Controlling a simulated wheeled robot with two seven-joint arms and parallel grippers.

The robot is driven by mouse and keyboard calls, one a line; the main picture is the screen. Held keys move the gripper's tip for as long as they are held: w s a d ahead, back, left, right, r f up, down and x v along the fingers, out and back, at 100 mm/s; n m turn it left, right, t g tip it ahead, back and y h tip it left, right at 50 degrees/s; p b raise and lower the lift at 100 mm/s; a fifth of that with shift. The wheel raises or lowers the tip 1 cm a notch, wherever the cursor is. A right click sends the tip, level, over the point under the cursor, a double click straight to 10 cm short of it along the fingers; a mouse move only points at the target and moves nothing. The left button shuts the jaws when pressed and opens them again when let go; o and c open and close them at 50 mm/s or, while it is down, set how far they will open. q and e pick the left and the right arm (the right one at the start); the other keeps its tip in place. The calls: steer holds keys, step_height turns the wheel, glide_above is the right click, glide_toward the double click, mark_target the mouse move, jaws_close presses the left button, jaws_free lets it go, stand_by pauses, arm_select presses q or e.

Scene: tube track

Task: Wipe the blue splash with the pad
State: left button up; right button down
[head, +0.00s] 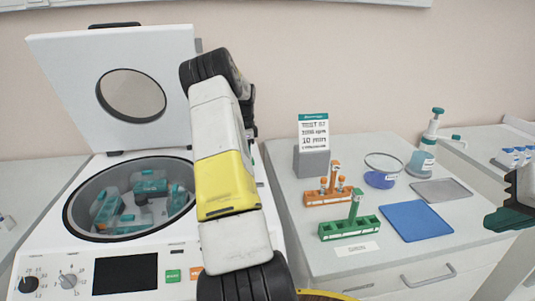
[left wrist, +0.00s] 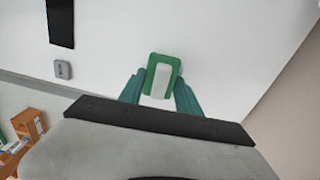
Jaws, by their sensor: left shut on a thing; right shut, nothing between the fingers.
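I cannot tell for sure whether this block is the pad. In the head view my left arm rises in the middle and hides its own gripper. My right gripper (head: 498,217) is shut and empty at the right edge, to the right of a flat blue rectangle (head: 415,220) on the bench. I cannot make out a blue splash in either view.
An open-lidded centrifuge (head: 130,255) stands left. On the bench are a green rack (head: 350,230), an orange rack (head: 325,198), a sign (head: 313,132), a glass dish of blue liquid (head: 382,178), a grey flat plate (head: 442,190) and a pump bottle (head: 425,150). The bench's front right is clear.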

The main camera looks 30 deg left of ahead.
arm_select(q)
steer(key=shift+w+d, duration=0.6)
steer(key=shift+d, duration=0.2)
steer(key=shift+s+a+f, duration=0.25)
steer(key=shift+s+a, duration=1.15)
steer(key=shift+a, duration=0.05)
steer(key=shift+c, duration=0.7)
steer(key=shift+s+a+r, duration=0.1)
steer(key=shift+s+a, duration=0.85)
steer(key=shift+a, duration=0.15)
steer(key=shift+s+a, duration=0.9)
steer(key=shift+a, duration=0.2)
steer(key=shift+s+a+r, duration=0.1)
steer(key=shift+a+r, duration=0.05)
steer(key=shift+a, duration=0.05)
steer(key=shift+w+d+f, duration=0.15)
steer(key=shift+w+d, duration=1)
steer(key=shift+d, duration=0.25)
steer(key=shift+w+d+f, duration=0.15)
steer(key=shift+w+d, duration=1)
steer(key=shift+d, duration=0.2)
steer(key=shift+w+d, duration=1)
steer(key=shift+d, duration=0.25)
